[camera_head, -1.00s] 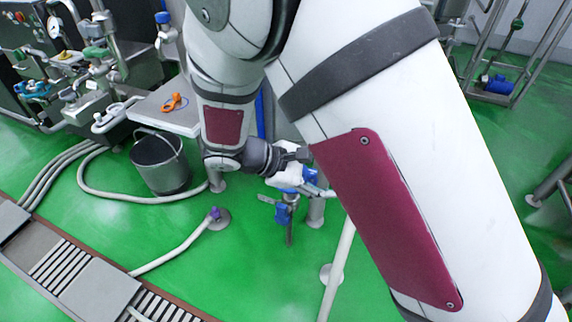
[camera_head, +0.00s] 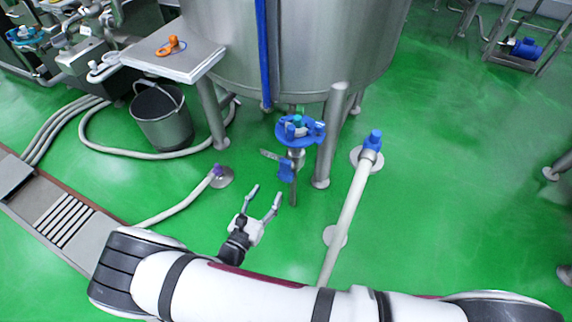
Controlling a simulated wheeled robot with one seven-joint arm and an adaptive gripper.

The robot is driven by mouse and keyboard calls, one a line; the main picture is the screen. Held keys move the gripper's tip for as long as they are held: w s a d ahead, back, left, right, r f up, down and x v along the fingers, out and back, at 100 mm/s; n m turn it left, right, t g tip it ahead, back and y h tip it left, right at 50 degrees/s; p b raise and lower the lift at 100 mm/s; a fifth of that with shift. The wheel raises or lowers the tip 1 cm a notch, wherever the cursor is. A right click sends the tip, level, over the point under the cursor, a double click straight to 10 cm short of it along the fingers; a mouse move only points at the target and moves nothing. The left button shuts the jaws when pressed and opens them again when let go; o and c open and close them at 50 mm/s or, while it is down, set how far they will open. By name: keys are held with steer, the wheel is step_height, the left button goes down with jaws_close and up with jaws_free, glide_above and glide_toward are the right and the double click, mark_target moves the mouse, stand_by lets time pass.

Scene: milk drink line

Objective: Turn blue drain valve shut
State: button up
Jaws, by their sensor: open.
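Under the steel tank (camera_head: 330,60), a blue valve wheel (camera_head: 313,130) with a green centre sits on a vertical outlet pipe. Just below it on the same pipe is a smaller blue valve body (camera_head: 285,172) with a short grey lever (camera_head: 268,155) pointing left. I cannot tell which of these blue parts is the drain valve handle, nor whether it is open or shut. My gripper (camera_head: 266,191) is open and empty, below and left of the smaller blue body in the picture. Its fingers point up towards the valve and appear apart from it.
A tank leg (camera_head: 329,150) and a blue-capped pipe (camera_head: 357,190) stand right of the valve. A steel table (camera_head: 170,55) bears an orange item (camera_head: 171,46). A bucket (camera_head: 163,120) and hoses lie left. A floor drain channel (camera_head: 65,220) runs at lower left. Green floor is open at right.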

mark_target(284, 166)
steer(key=b+x, duration=0.1)
steer(key=x, duration=1.2)
steer(key=shift+w+d, duration=0.1)
steer(key=shift+w, duration=0.25)
jaws_close()
